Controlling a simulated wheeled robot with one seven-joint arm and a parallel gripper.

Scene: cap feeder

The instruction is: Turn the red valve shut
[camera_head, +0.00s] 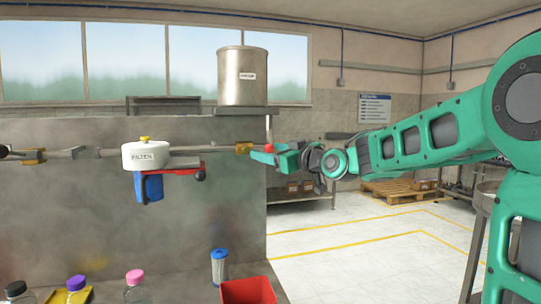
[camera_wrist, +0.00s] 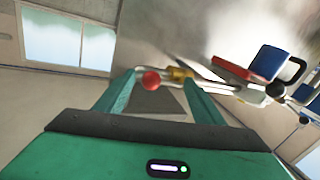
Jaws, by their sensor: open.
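A red ball knob (camera_head: 268,148) shows at the right end of the wall pipe, beside a brass fitting (camera_head: 243,148). In the wrist view the red knob (camera_wrist: 151,81) appears between my open fingers, left of the brass fitting (camera_wrist: 180,74). I cannot tell whether a finger touches it. My gripper (camera_head: 262,153) is open and reaches in from the right at pipe height. A second red part, a bar (camera_head: 185,169) with a dark ball end, sits under the white filter housing (camera_head: 145,155); this red bar (camera_wrist: 232,68) also shows in the wrist view.
A blue filter cup (camera_head: 149,187) hangs below the housing. A steel tank (camera_head: 242,76) stands on a shelf above the pipe. Capped bottles (camera_head: 135,287), a blue-and-white cartridge (camera_head: 219,267) and a red bin (camera_head: 248,291) are below. Open floor lies right.

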